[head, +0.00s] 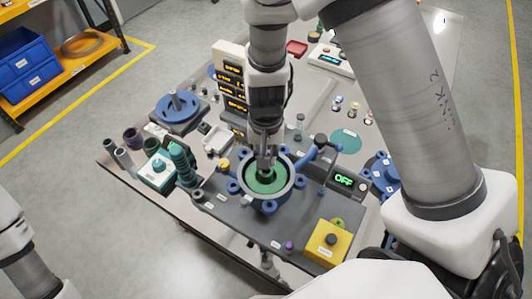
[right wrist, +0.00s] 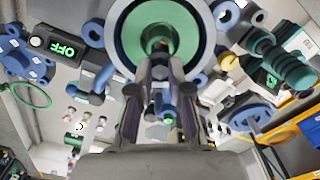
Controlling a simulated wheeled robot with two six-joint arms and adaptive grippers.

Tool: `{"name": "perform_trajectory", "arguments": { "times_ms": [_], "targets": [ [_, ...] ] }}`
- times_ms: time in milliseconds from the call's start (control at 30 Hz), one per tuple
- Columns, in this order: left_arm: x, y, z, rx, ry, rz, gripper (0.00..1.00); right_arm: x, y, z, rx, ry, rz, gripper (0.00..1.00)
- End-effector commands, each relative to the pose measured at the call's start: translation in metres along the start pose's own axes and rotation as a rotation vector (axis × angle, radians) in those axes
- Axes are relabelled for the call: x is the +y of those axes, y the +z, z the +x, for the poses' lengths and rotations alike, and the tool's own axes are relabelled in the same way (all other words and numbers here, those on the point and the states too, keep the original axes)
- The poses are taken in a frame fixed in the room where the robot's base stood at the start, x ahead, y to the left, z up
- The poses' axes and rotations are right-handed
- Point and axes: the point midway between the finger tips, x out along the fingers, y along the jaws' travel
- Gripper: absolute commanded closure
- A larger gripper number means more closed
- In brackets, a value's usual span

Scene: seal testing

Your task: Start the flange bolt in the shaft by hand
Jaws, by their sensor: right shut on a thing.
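My right gripper (head: 264,166) reaches down over the round housing (head: 241,189) on the bench. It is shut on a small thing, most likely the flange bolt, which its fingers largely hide. Inside the housing is a green disc (head: 268,187). My left gripper is out of view; only part of that arm shows at lower left.
A display reading OFF (head: 344,181) and a yellow box with a dark button (head: 327,240) stand right of the housing. A teal-knobbed box (head: 155,172) and a blue round fixture (head: 179,109) stand left. Blue clamps surround the housing closely.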

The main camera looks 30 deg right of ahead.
Motion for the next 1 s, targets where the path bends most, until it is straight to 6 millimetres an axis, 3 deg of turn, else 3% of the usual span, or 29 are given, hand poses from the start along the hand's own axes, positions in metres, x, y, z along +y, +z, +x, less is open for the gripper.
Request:
{"name": "perform_trajectory", "arguments": {
  "times_ms": [1000],
  "targets": [
    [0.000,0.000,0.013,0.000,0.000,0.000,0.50,0.000,0.000,0.016,0.000,0.000,0.000,1.00]
  ]
}}
